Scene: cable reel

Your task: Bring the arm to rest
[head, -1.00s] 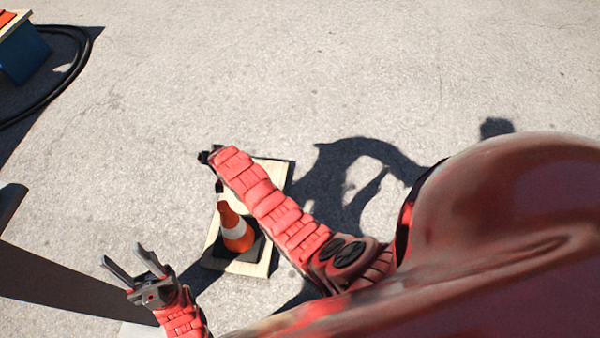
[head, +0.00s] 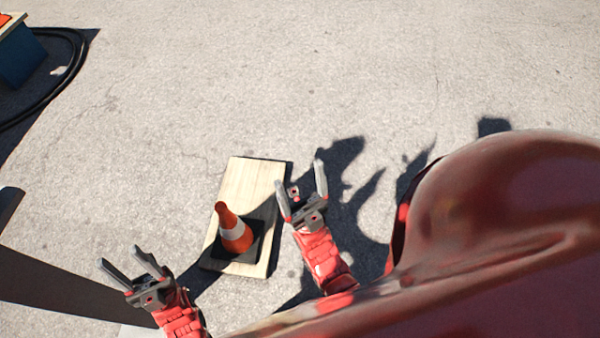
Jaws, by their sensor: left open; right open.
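My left gripper (head: 126,267) is at the lower left, open and empty, its two grey fingers pointing up and to the left. My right gripper (head: 300,188) is right of the wooden board, open and empty, with its fingers pointing up the picture. Its red arm is folded back toward my body, and part of the arm is hidden behind my red shell at the lower right.
An orange and white cone (head: 234,230) on a dark base stands on a light wooden board (head: 255,180), between the grippers. A dark beam (head: 60,281) lies at the lower left. A black cable (head: 76,70) and a blue box (head: 22,58) are at the upper left. The upper pavement is clear.

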